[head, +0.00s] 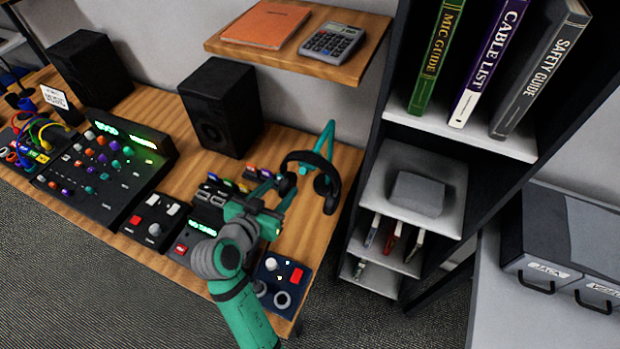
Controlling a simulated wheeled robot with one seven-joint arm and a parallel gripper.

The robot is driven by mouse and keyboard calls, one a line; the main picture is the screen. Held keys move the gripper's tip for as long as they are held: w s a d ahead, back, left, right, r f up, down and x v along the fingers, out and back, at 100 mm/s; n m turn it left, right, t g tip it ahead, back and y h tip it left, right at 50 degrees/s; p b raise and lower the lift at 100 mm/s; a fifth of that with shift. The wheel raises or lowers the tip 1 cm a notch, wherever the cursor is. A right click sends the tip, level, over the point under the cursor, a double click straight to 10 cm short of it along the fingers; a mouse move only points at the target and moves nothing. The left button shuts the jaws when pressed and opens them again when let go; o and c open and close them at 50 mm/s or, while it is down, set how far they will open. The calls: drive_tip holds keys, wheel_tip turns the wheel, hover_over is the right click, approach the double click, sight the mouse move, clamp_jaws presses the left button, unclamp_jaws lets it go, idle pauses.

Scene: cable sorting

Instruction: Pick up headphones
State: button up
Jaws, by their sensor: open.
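The black headphones (333,184) hang on a teal stand (327,140) near the right end of the wooden desk. The band arches over the stand and the ear cups hang on either side. My gripper (277,190) is at the end of my teal and grey arm, just left of and in front of the headphones. Its fingers reach toward the left ear cup (288,184). It is open and seems to hold nothing. Whether a finger touches the cup cannot be told. My arm hides part of the desk.
The desk (335,165) holds a mixer (105,160), black speakers (220,107) and small control boxes (155,222). A wall shelf (345,70) with a calculator (332,40) overhangs behind. A dark bookcase (372,130) stands close right of the headphones.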

sight(284, 185)
drive_tip(key=x, duration=0.4)
drive_tip(key=shift+w+f, duration=0.1)
drive_tip(key=shift+w, duration=0.1)
drive_tip(key=shift+x, duration=2.75)
drive_tip(key=shift+s+a+f, duration=0.1)
drive_tip(key=shift+a, duration=0.05)
clamp_jaws()
